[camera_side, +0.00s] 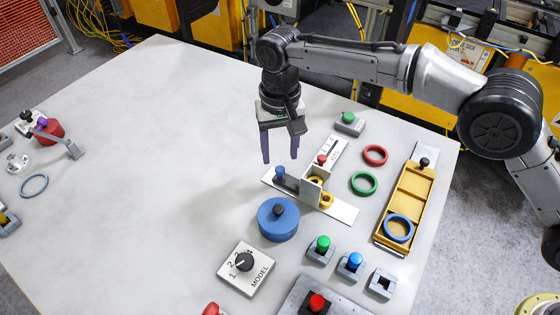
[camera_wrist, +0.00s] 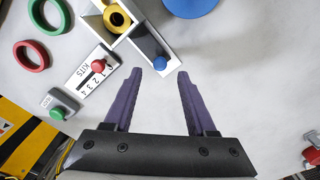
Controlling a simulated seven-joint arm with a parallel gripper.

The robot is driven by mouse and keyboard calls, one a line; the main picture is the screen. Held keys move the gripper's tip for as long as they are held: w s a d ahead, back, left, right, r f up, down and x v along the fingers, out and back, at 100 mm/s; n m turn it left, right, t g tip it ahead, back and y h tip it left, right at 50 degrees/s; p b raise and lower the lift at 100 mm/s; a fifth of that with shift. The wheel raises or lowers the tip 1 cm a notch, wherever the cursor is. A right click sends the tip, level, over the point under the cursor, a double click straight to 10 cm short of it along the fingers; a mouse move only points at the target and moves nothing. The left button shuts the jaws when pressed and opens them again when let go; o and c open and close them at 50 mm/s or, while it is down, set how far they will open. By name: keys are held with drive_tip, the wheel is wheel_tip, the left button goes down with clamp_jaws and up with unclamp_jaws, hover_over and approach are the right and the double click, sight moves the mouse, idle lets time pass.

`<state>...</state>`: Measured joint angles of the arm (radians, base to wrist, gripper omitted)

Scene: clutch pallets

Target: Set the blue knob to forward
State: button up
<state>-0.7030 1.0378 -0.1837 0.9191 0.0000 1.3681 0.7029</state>
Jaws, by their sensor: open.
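A small blue knob (camera_side: 280,172) stands near the left end of a white plate (camera_side: 342,212), beside an upright white wall. It also shows in the wrist view (camera_wrist: 159,62), just past the gap between the fingertips. My gripper (camera_side: 280,160) has two purple fingers pointing down. It is open and empty in the wrist view (camera_wrist: 160,73). It hangs above the knob, and the fingers appear apart from it. I see no readable forward mark near the knob.
A MODEL dial (camera_side: 245,266), buttons and loose red and green rings lie around. The table's left middle is clear.

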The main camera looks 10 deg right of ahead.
sight(280, 168)
drive_tip(key=shift+f, duration=2.05)
drive_tip(key=shift+c, duration=0.2)
clamp_jaws()
drive_tip(key=shift+r, duration=0.1)
